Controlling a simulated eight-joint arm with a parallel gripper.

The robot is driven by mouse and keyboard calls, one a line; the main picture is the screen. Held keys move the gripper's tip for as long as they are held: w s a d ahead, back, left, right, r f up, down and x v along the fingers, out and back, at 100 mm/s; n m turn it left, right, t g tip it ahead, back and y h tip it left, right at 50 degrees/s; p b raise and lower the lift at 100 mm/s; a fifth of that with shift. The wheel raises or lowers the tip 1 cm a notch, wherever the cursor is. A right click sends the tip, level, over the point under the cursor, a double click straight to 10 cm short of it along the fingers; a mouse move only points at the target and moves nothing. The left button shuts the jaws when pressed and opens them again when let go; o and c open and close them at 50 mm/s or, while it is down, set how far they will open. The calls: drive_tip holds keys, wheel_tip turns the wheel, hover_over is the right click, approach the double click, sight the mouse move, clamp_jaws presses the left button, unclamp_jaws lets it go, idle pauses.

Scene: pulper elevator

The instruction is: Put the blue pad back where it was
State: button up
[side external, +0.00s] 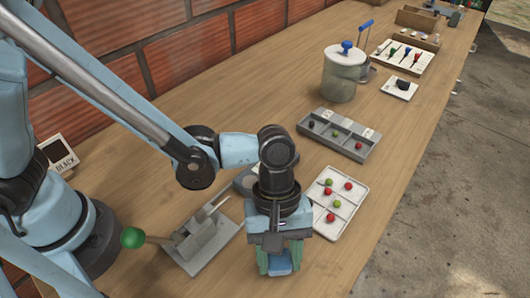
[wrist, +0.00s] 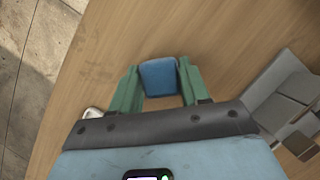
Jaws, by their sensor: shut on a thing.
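The blue pad (wrist: 160,77) is a small block with rounded edges, held between the two green fingers of my gripper (wrist: 157,86) in the wrist view. In the side external view the blue pad (side external: 280,262) shows between the green fingertips of my gripper (side external: 279,264), low over the near part of the wooden table. I cannot tell whether the pad touches the table top.
A grey device with a green-knobbed lever (side external: 132,238) stands left of my gripper. A white tray of red and green balls (side external: 345,214) lies to the right, with a grey sorting tray (side external: 357,146) behind it. The table's right edge borders concrete floor.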

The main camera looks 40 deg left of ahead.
drive_tip(key=o, duration=1)
drive_tip(key=v, duration=1.2)
drive_tip(key=shift+w+a+r+m+t+y, duration=0.65)
drive_tip(key=shift+a+m+t, duration=0.95)
drive_tip(key=shift+a, duration=2.85)
drive_tip(key=shift+w+a+r+m+t+y, duration=0.3)
drive_tip(key=shift+w+a+m+t, duration=1)
drive_tip(key=shift+a, duration=3.15)
drive_tip(key=shift+w+a+r+m+t+y, duration=0.5)
drive_tip(key=shift+a+m+t, duration=1.4)
drive_tip(key=shift+a, duration=2.5)
drive_tip(key=shift+s+f+n+t, duration=0.1)
drive_tip(key=shift+f+n+t, duration=0.15)
drive_tip(key=shift+n+t, duration=0.05)
